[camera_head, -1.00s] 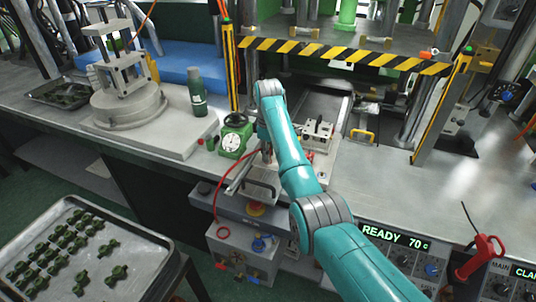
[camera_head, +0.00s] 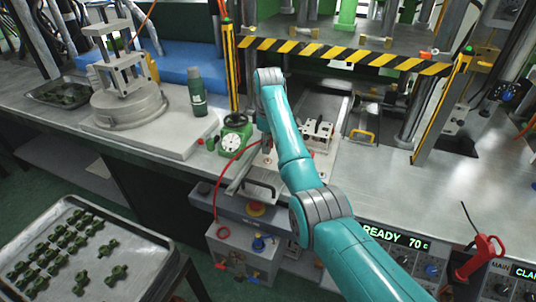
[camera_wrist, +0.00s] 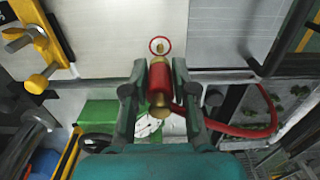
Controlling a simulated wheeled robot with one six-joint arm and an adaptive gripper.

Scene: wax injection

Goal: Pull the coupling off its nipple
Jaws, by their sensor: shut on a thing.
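The coupling (camera_wrist: 159,88), a red sleeve with brass ends, sits between the fingers of my gripper (camera_wrist: 161,82) in the wrist view. My gripper is shut on it from both sides. A red hose (camera_wrist: 236,128) runs from the coupling to the right. Just beyond its front end, a small brass nipple (camera_wrist: 160,48) inside a red ring shows on a pale plate. The ring and nipple are uncovered, and the coupling appears apart from them. In the head view my arm hides the coupling, and the red hose (camera_head: 219,187) rises to my gripper (camera_head: 266,139).
A green dial gauge (camera_head: 233,143) stands close left of my gripper. A green bottle (camera_head: 197,92) stands further left. A striped press guard (camera_head: 340,55) crosses behind. A tray of green parts (camera_head: 152,238) is at front left.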

